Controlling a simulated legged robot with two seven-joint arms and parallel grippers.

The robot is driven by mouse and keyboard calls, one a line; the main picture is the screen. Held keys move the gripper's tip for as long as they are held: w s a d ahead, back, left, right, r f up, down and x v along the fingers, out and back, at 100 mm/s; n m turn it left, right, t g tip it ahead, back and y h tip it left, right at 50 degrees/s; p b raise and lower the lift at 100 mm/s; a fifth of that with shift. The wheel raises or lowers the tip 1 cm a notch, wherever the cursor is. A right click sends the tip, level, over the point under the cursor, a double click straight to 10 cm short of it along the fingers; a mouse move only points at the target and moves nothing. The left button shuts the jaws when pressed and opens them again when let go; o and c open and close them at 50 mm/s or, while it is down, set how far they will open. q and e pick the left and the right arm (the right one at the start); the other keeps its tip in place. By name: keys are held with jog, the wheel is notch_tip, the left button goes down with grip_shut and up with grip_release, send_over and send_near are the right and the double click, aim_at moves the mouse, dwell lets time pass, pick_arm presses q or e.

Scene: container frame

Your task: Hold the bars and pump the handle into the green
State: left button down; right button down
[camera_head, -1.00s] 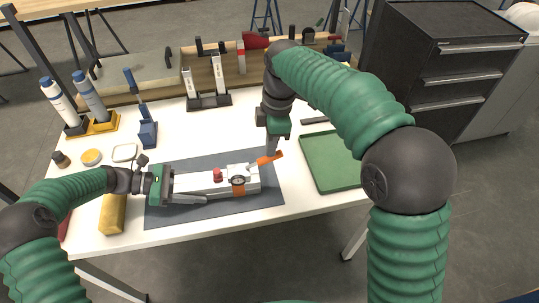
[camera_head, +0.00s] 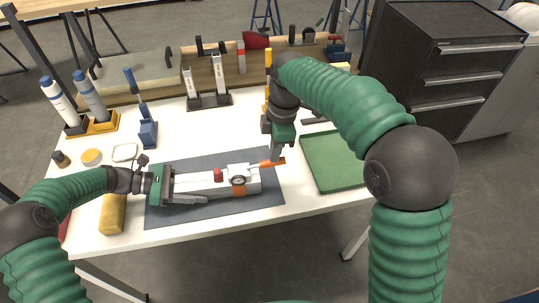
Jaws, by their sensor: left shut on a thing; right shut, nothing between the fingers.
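A white pump tool (camera_head: 206,177) with a red knob (camera_head: 218,174) and a round gauge (camera_head: 238,180) lies on a dark grey mat (camera_head: 175,219). Its orange handle (camera_head: 270,163) sticks out at the right end. The gauge reading is too small to tell. My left gripper (camera_head: 160,185) is shut on the left end of the pump, at the bars, which it largely hides. My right gripper (camera_head: 277,156) is shut and empty, pointing down at the orange handle from above. Its tip looks to be touching or just over the handle.
A green tray (camera_head: 335,165) lies right of the mat. A yellow block (camera_head: 113,213) lies near the front left. Bottles in a yellow holder (camera_head: 102,124), a blue tool (camera_head: 147,130) and a dark rack (camera_head: 209,101) stand behind. White table shows between them.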

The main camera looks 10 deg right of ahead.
jog(key=shift+s+d+r, duration=0.1)
jog(key=shift+d+r, duration=0.1)
jog(key=shift+d, duration=0.9)
jog(key=shift+r, duration=0.1)
notch_tip(320, 180, up, 12)
jog(key=d, duration=0.1)
dwell(0.3)
pick_arm(q)
jog(key=shift+c, duration=1.9)
grip_release()
